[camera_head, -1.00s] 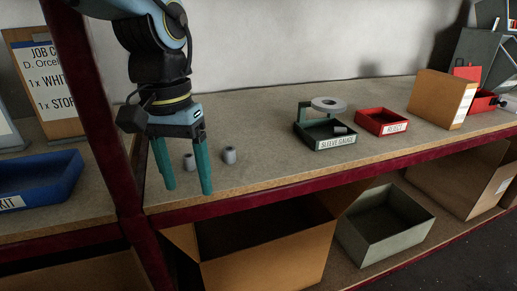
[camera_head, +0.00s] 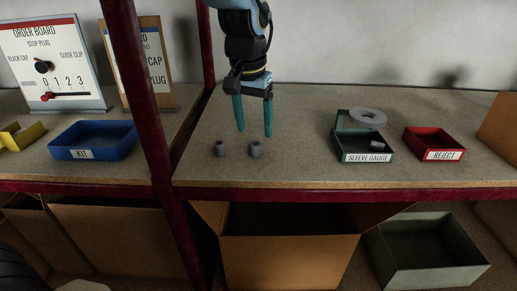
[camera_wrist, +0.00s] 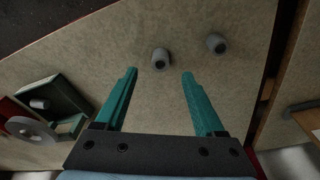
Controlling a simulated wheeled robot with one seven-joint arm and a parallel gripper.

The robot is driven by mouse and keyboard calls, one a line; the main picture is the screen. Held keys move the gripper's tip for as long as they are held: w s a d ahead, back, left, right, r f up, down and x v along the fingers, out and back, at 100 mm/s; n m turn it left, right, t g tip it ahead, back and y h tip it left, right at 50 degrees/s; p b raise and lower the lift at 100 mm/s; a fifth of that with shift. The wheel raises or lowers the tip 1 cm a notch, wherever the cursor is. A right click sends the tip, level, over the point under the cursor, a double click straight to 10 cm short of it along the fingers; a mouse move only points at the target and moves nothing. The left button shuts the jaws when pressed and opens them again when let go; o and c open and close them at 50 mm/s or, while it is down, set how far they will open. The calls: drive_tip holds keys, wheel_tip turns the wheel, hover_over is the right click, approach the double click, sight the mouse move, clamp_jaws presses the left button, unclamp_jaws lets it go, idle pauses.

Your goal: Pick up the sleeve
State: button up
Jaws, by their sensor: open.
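Two small grey sleeves stand on the shelf in the head view, a left one (camera_head: 220,148) and a right one (camera_head: 255,149). In the wrist view one sleeve (camera_wrist: 161,58) lies ahead of the gap between the fingertips, and the other (camera_wrist: 216,43) is farther right. A third grey sleeve-like piece (camera_head: 377,145) lies in the green sleeve gauge tray (camera_head: 365,158). My gripper (camera_head: 254,134) has green fingers, is open and empty, and points down above and behind the two standing sleeves. In the wrist view the gripper (camera_wrist: 160,72) touches neither sleeve.
A dark red post (camera_head: 140,90) separates this bay from the blue kit tray (camera_head: 93,140). The shelf between sleeves and gauge is clear.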

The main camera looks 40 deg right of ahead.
sight(255, 144)
drive_tip(key=shift+w+d+f, duration=0.15)
drive_tip(key=shift+d+f, duration=0.05)
drive_tip(key=shift+f, duration=1.2)
drive_tip(key=shift+w+d+f, duration=0.1)
drive_tip(key=shift+d+f, duration=0.05)
drive_tip(key=shift+f, duration=1.2)
drive_tip(key=shift+c, duration=0.4)
clamp_jaws()
